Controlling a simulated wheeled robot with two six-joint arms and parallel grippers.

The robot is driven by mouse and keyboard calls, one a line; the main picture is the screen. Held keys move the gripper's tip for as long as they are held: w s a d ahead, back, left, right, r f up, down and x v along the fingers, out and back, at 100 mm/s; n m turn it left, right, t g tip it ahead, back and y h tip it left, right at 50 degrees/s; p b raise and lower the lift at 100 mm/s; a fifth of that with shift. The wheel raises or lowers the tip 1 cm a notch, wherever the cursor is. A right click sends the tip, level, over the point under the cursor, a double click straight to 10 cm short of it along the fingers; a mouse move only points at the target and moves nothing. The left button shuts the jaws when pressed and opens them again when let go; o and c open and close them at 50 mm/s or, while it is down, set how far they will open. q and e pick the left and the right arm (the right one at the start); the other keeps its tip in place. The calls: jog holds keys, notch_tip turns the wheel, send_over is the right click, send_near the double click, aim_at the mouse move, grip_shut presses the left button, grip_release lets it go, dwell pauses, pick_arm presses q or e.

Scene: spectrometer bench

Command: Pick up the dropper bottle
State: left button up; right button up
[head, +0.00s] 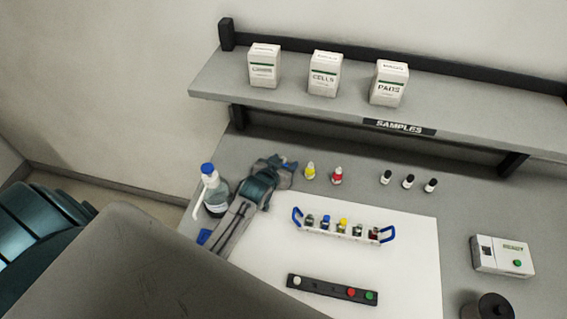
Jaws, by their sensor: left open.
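A yellow dropper bottle (310,171) and a red dropper bottle (337,176) stand upright on the grey bench, behind the white mat. My left gripper (286,167) reaches in from the left, just left of the yellow bottle, and is open. Blue shows at its fingertips, in line with the two bottles; it may be a blue dropper bottle between the fingers, but it is mostly hidden and I cannot tell whether they touch it. My right gripper is not in view.
A wash bottle (216,196) stands beside my left arm. A blue-handled rack (335,235) of small bottles and a dark strip (332,289) lie on the mat (415,215). Several black-capped vials (408,182) stand right. A shelf (300,101) with white boxes overhangs the back.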

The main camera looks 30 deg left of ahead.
pick_arm(q)
jog(key=shift+w, duration=0.15)
jog(key=c, duration=1)
jog(key=shift+r, duration=0.1)
jog(key=shift+c, duration=0.2)
